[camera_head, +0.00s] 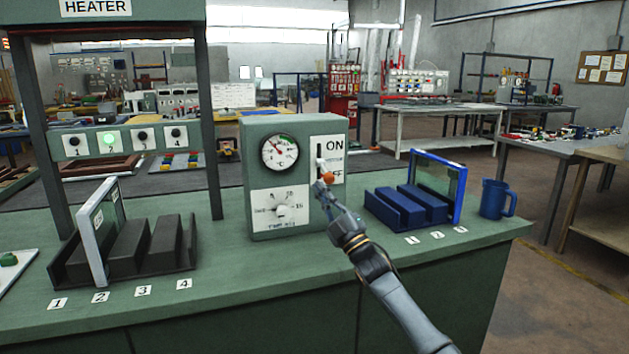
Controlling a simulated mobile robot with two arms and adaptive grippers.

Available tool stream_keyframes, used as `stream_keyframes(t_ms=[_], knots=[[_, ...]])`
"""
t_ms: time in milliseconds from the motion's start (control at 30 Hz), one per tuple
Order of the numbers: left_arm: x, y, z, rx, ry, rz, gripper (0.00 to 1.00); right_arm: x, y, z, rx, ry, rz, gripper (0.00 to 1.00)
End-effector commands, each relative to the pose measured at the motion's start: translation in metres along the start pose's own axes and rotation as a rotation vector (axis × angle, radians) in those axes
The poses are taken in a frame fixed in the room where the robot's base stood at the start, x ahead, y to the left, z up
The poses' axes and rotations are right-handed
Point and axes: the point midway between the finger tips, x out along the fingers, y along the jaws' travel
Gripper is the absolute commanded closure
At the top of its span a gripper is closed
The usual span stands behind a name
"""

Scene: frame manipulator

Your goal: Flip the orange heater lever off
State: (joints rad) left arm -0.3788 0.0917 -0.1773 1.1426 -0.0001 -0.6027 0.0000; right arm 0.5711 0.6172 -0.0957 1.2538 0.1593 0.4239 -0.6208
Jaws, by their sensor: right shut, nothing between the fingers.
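The green heater control box (258,176) stands on the green workbench and carries a dial gauge, a timer knob and a white switch plate (334,148) marked ON above and OFF below. The orange lever knob (328,177) is at the lower part of this plate, level with the OFF label and covering its first letter. My right gripper (322,188) is shut and empty, just below and left of the knob. I cannot tell whether its fingertips touch the knob. My left gripper is not in view.
A blue slotted rack (398,208) with a blue-framed panel (440,185) and a blue mug (496,199) stand right of the box. A dark slotted rack (128,252) holding a white-framed panel is at left, beneath the HEATER frame (211,120). The bench front (250,285) is clear.

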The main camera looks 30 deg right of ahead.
Motion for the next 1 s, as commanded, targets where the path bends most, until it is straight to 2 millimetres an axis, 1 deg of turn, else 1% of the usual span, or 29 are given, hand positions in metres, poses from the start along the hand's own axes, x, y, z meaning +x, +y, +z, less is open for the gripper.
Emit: stream_keyframes(t_ms=[33, 100, 200, 300, 467, 1000], knots=[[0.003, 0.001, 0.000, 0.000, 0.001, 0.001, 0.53, -0.013, -0.004, 0.002, 0.000, -0.002, -0.004, 1.00], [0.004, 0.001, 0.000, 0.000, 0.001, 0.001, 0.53, -0.025, -0.005, 0.003, 0.000, -0.002, -0.003, 1.00], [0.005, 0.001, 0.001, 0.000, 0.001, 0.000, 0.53, -0.039, -0.006, 0.004, 0.000, -0.001, -0.002, 1.00], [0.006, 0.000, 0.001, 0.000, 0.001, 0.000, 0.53, -0.047, -0.006, 0.004, 0.000, 0.001, 0.000, 1.00], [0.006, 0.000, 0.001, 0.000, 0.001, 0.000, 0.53, -0.052, -0.005, 0.005, 0.000, 0.001, 0.001, 1.00], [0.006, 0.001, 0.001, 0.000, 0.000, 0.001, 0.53, -0.051, -0.006, 0.005, 0.000, 0.000, 0.001, 1.00]])
